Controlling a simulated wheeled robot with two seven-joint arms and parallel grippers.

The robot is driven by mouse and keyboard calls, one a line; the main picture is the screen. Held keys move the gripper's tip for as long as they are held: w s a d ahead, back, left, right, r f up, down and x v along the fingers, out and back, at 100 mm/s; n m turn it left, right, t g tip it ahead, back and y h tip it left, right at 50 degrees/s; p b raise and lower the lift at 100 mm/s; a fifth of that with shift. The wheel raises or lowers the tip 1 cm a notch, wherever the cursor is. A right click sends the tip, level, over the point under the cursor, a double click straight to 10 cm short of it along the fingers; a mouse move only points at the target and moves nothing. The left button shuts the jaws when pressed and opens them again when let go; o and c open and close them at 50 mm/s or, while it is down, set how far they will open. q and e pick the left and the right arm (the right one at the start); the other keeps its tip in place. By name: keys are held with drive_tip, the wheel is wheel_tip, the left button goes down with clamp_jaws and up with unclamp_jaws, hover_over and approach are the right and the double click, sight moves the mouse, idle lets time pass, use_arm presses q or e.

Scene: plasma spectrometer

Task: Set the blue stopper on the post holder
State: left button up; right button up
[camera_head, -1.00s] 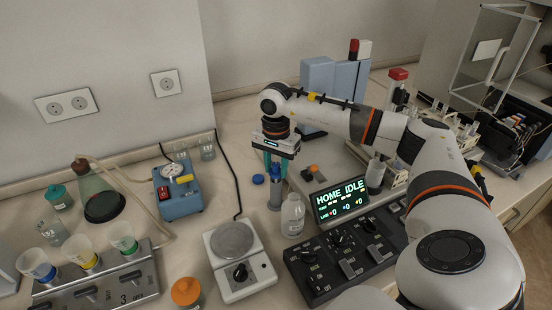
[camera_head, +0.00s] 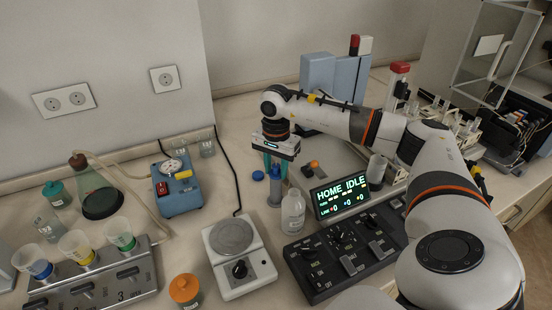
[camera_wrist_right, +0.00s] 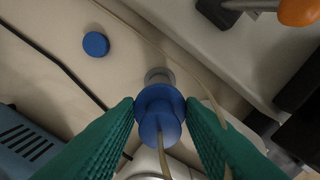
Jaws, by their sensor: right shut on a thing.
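The blue stopper (camera_wrist_right: 159,108) is between the teal fingers of my right gripper (camera_wrist_right: 160,125), with a thin pale tube running from it. In the head view my right gripper (camera_head: 275,162) points down behind the white bottle, shut on the stopper. A grey-blue upright post (camera_head: 275,190), which looks like the post holder, stands directly under the fingers. Its round grey end (camera_wrist_right: 160,77) shows just past the stopper in the right wrist view. The fingers hide the join, so I cannot tell whether stopper and post touch. My left gripper is not in view.
A loose blue cap (camera_head: 258,175) lies left of the post; it also shows in the wrist view (camera_wrist_right: 96,44). A white bottle (camera_head: 293,213) stands in front, beside the control panel (camera_head: 350,250) with its display. A blue pump (camera_head: 177,192) and hotplate (camera_head: 238,262) stand left.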

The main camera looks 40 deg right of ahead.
drive_tip(key=o, duration=1)
drive_tip(key=shift+o, duration=0.2)
wheel_tip(320, 180, up, 12)
drive_tip(key=b, duration=0.1)
drive_tip(key=shift+b, duration=0.3)
